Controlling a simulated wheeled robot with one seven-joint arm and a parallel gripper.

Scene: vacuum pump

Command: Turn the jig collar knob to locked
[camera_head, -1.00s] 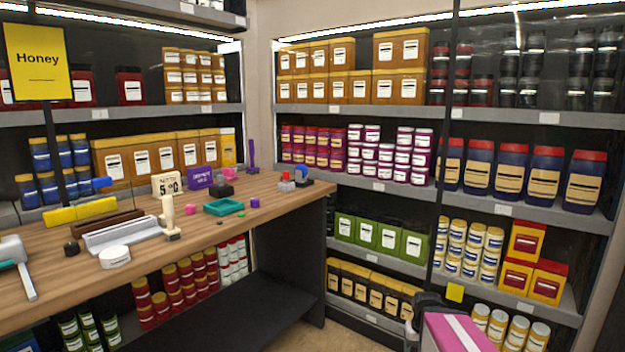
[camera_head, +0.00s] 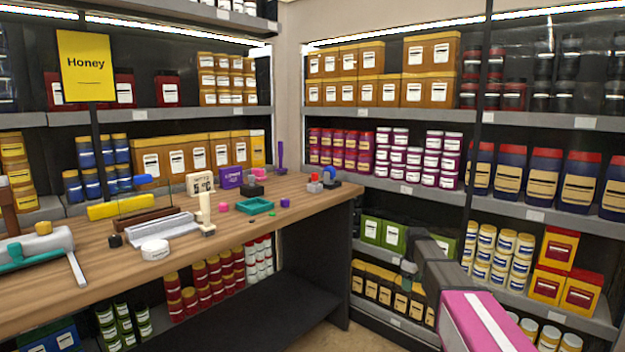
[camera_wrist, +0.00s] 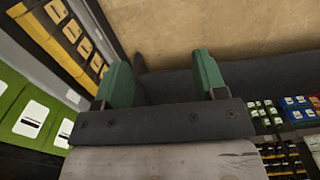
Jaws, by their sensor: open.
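Small fixtures stand on the wooden workbench (camera_head: 120,262). At its right end is a dark-based fixture (camera_head: 329,182) with red and blue parts. Farther left is another dark block (camera_head: 251,189) with a grey top. They are too small for me to tell which bears the jig collar knob or how it is turned. My gripper (camera_head: 408,268) is low at the right, beyond the bench's right end and apart from these fixtures. In the wrist view my gripper (camera_wrist: 161,72) has its two green fingers wide apart, with nothing between them.
A teal tray (camera_head: 254,207), a white round piece (camera_head: 155,249) and a cream upright stand (camera_head: 206,214) are on the bench. Shelves of jars and boxes line the walls; green boxes (camera_head: 383,233) are close behind my gripper. Floor shows beside the bench.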

